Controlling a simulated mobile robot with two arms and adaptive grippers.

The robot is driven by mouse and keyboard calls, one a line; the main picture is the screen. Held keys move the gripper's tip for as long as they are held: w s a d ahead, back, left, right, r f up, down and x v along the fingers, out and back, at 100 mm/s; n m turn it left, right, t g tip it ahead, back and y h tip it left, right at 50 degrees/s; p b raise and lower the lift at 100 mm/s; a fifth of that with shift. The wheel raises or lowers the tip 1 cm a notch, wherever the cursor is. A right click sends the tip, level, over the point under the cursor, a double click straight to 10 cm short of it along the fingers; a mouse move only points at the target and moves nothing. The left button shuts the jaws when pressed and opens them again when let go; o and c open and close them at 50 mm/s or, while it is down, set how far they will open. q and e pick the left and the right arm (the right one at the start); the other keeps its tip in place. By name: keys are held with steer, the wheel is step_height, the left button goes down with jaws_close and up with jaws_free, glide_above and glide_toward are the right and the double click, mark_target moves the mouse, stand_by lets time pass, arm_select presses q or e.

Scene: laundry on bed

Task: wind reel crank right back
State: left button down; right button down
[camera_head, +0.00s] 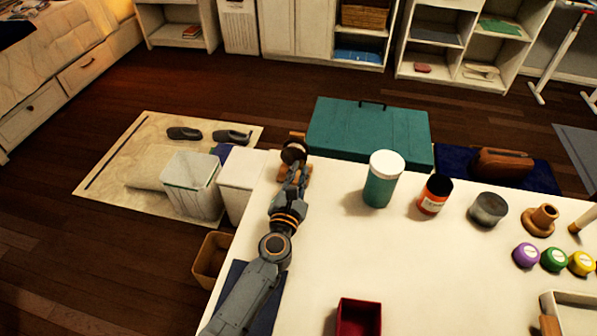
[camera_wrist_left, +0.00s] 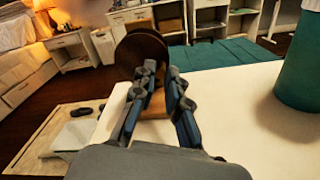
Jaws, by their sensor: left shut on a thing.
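The reel stands at the far left corner of the white table. Its dark round spool (camera_head: 293,152) and tan wooden base show in the head view. In the left wrist view the dark brown disc of the reel (camera_wrist_left: 140,52) rises behind the fingertips, with the wooden base below. My left gripper (camera_head: 291,174) reaches the near side of the reel, and its two fingers (camera_wrist_left: 162,75) are shut on the reel crank, which they mostly hide. The crank's exact angle cannot be told. My right gripper is not in view.
A teal jar with a white lid (camera_head: 381,181) stands right of the reel, then an orange can (camera_head: 434,196) and a grey bowl (camera_head: 488,208). A red box (camera_head: 358,318) sits at the near edge. The table's middle is clear. A teal chest (camera_head: 368,134) stands behind.

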arm_select(q)
steer(key=shift+a+f+m+p, duration=0.1)
steer(key=shift+f+m, duration=0.05)
steer(key=shift+m, duration=0.7)
steer(key=shift+a+f+m+p, duration=0.1)
steer(key=shift+f+m, duration=0.1)
steer(key=shift+m, duration=0.7)
steer(key=shift+a+f+m+p, duration=0.1)
steer(key=shift+f+m, duration=0.05)
steer(key=shift+m, duration=0.7)
steer(key=c, duration=1.4)
jaws_free()
steer(key=shift+o, duration=0.2)
steer(key=s, duration=0.4)
steer(key=s+a, duration=0.1)
steer(key=s, duration=0.3)
steer(key=s+a, duration=0.1)
steer(key=s, duration=0.2)
steer(key=shift+s+a, duration=0.1)
steer(key=shift+s, duration=0.3)
